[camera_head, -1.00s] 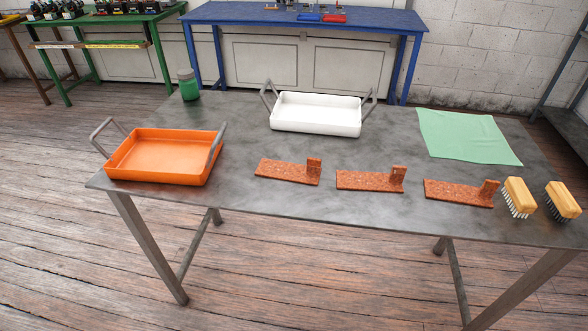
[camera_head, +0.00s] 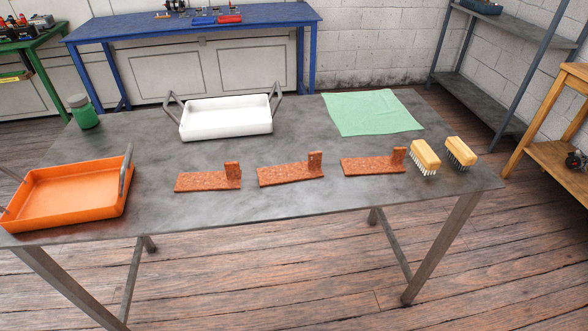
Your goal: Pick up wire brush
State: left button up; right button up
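Two brushes with wooden backs lie side by side at the right end of the grey metal table (camera_head: 300,203). The left brush (camera_head: 426,155) has pale, whitish bristles. The right brush (camera_head: 461,152) has dark bristles. Both rest tilted with their bristles toward the lower left. I cannot tell for sure from the bristles which one is the wire brush. Neither of my grippers shows in this view.
Several rusty L-shaped brackets, one of them the right bracket (camera_head: 372,165), stand left of the brushes. A green cloth (camera_head: 371,112), white tray (camera_head: 226,118), orange tray (camera_head: 66,197) and green jar (camera_head: 83,112) are on the table. A wooden shelf (camera_head: 550,160) stands at right.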

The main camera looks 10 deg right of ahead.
aim_at(462, 153)
jog(key=z, duration=1.35)
jog(key=i+u, duration=0.3)
jog(key=u, duration=0.2)
jog(key=i+l+u, duration=0.1)
jog(key=i+u, duration=0.15)
jog(key=u, duration=0.2)
jog(key=i+l+u, duration=0.2)
jog(key=u, duration=0.3)
jog(key=z, duration=1.7)
